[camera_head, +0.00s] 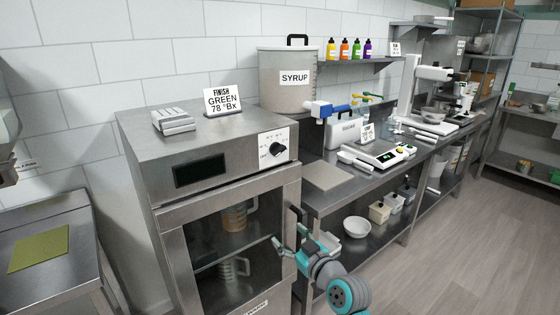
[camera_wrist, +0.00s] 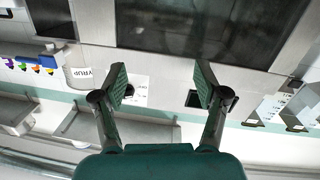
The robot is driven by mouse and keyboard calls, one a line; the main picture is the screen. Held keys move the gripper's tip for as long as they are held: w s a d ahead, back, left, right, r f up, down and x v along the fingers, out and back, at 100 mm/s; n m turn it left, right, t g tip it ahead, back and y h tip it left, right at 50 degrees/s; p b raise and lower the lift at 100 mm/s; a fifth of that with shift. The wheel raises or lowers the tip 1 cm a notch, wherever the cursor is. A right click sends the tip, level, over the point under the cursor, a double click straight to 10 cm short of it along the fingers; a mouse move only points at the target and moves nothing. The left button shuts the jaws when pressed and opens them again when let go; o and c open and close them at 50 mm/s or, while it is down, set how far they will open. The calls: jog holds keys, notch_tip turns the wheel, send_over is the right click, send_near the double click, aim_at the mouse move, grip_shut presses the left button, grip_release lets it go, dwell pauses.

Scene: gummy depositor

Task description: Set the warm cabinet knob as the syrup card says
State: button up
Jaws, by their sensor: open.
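The warm cabinet (camera_head: 170,195) is a steel box with a glass door. Its black knob (camera_head: 277,149) sits on a white dial plate at the upper right of the front. "OFF" shows at the plate's lower left; the other marks and the pointer's direction are too small to read surely. The card (camera_head: 222,100) on the cabinet top reads "FINISH GREEN 78 °Bx". My gripper (camera_head: 289,240) is open and empty in front of the door, below the knob and apart from it. In the wrist view my gripper (camera_wrist: 160,86) has its fingers spread, with the white dial plate (camera_wrist: 136,90) partly behind the left finger.
The syrup pot (camera_head: 287,95) stands behind the cabinet's right side. A vertical door handle (camera_head: 296,215) is close to my gripper. Jugs (camera_head: 236,217) show behind the glass. A steel bench (camera_head: 345,185) with a scale stands right; the floor (camera_head: 440,250) there is clear.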

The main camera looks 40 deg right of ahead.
aim_at(281, 151)
jog(key=w+d+r+n+y, duration=0.1)
jog(key=w+d+r+n, duration=0.2)
jog(key=r, duration=0.6)
jog(key=w+d+r+n+y, duration=0.1)
jog(key=w+d+r, duration=0.3)
jog(key=r, duration=0.5)
jog(key=shift+t, duration=0.4)
jog(key=w, duration=0.3)
jog(key=w+d, duration=0.1)
jog(key=w, duration=0.5)
jog(key=shift+w+d+f, duration=0.1)
jog(key=shift+d+f, duration=0.05)
jog(key=c, duration=1.2)
